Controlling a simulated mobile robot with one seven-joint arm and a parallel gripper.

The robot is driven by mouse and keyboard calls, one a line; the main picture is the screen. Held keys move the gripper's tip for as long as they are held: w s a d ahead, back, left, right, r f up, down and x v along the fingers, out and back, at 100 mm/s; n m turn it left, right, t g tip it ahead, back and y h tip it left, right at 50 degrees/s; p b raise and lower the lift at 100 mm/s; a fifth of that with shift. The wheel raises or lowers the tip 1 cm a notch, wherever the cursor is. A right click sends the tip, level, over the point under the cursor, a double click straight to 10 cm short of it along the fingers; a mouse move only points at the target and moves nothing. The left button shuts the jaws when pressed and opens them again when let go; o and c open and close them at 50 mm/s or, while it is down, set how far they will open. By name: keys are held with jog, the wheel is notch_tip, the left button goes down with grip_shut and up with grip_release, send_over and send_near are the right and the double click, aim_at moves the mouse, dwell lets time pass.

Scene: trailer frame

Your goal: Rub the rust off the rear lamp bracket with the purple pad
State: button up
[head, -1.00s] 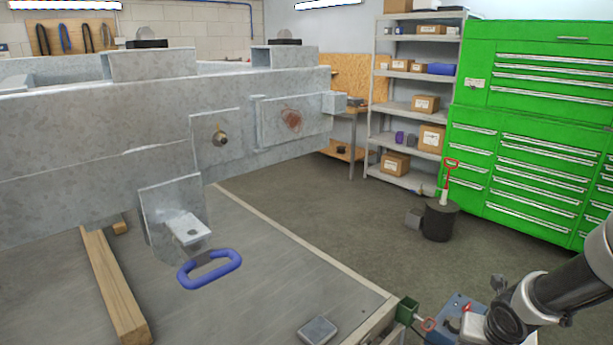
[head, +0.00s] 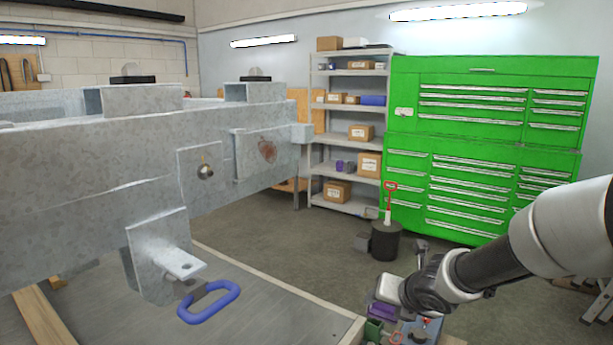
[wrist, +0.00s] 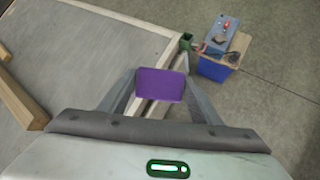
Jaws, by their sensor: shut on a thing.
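The rear lamp bracket (head: 245,158) is a pale grey plate at the right end of the trailer's side beam. A reddish-brown rust patch (head: 267,150) shows on its face. My gripper (wrist: 160,88) is shut on the purple pad (wrist: 162,84), which sits between the two fingers in the wrist view. In the head view my gripper (head: 385,298) is at the lower right, with the purple pad (head: 382,312) partly visible below it. It is well to the right of and below the bracket, apart from it.
A blue tool box (wrist: 217,65) with a green cup (wrist: 186,41) stands below the gripper. A green tool cabinet (head: 480,150) and shelves (head: 345,203) stand behind. The space between gripper and beam looks free.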

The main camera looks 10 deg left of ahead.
jog(key=s+a+r+n+t+y+b, duration=0.15)
jog(key=s+a+r+y, duration=0.35)
jog(key=r, duration=0.6)
jog(key=s+a+r+t+y, duration=0.15)
jog(key=a+r+y, duration=0.35)
jog(key=r, duration=0.7)
jog(key=s+a+r+t+y, duration=0.25)
jog(key=a+r, duration=0.45)
jog(key=r, duration=0.4)
jog(key=w+a+p, duration=0.1)
jog(key=w+a, duration=0.1)
jog(key=a, duration=0.3)
jog(key=shift+w+a+r+y+p, duration=0.2)
jog(key=shift+w+a+y+p, duration=0.15)
jog(key=shift+y+p, duration=0.1)
jog(key=shift+w+a+b, duration=0.35)
jog(key=shift+a+b, duration=0.5)
